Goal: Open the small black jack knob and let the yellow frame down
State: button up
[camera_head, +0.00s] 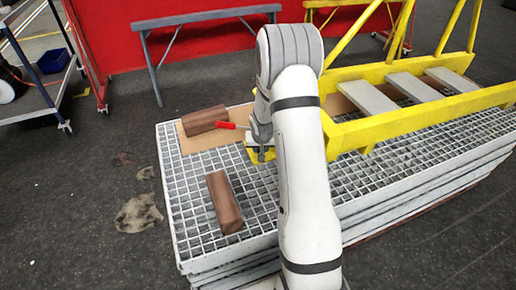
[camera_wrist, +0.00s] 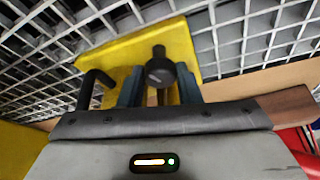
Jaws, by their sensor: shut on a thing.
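The yellow frame (camera_head: 400,122) lies over the right part of the grating stack, with grey steps across it. A yellow jack plate (camera_head: 250,156) shows at its left end; it also shows in the wrist view (camera_wrist: 115,55). In the wrist view the small black knob (camera_wrist: 160,70) stands in front of this plate, between my two fingers. My gripper (camera_wrist: 160,88) is shut on the knob. In the head view my gripper (camera_head: 262,143) is at the jack, and my arm hides the knob. A black bent rod (camera_wrist: 92,85) is left of my fingers.
The grating stack (camera_head: 185,215) carries two brown blocks (camera_head: 206,120) (camera_head: 224,202). A red handle (camera_head: 232,126) lies just left of my gripper. A grey trestle (camera_head: 205,17) stands behind. A shelf cart (camera_head: 35,105) is at far left.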

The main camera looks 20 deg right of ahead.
jog(key=shift+d, duration=0.2)
dwell(0.6)
jog(key=o, duration=0.9)
jog(key=shift+o, duration=0.2)
jog(key=shift+a+r, duration=0.1)
jog(key=d+p+v, duration=0.1)
jog(key=v, duration=0.6)
jog(key=shift+a+r, duration=0.35)
jog(key=shift+a, duration=0.15)
jog(key=shift+s, duration=0.15)
